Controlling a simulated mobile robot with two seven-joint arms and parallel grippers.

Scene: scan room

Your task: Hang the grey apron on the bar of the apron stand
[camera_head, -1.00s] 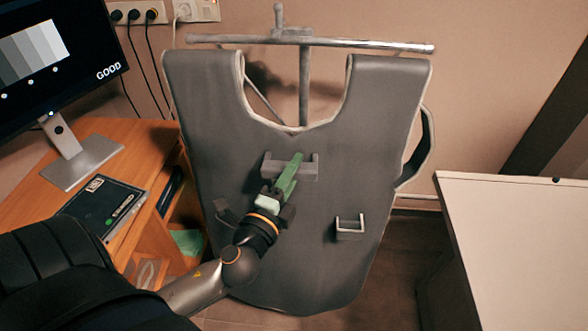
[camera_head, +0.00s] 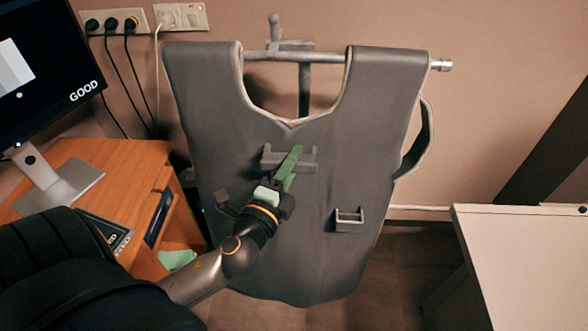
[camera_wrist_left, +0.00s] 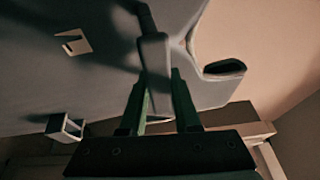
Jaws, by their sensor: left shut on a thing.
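The grey apron (camera_head: 330,215) hangs upright at the centre of the head view, its neck opening at the top. The apron stand (camera_head: 304,92) is behind it. Its metal bar (camera_head: 290,57) shows through the neck opening and past the right shoulder; the shoulders cover the rest. I cannot tell whether the shoulders rest on the bar or are only in front of it. My left gripper (camera_head: 290,165), with green fingers, is shut on a grey grip on the apron's front. That grip (camera_wrist_left: 153,58) shows between the fingers in the left wrist view. My right gripper is not in view.
A wooden desk (camera_head: 125,155) with a monitor (camera_head: 45,70) stands at the left. A white-topped table (camera_head: 525,245) is at the right. Wall sockets with cables (camera_head: 118,20) are at the upper left. Floor (camera_head: 385,280) shows between the apron and the white table.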

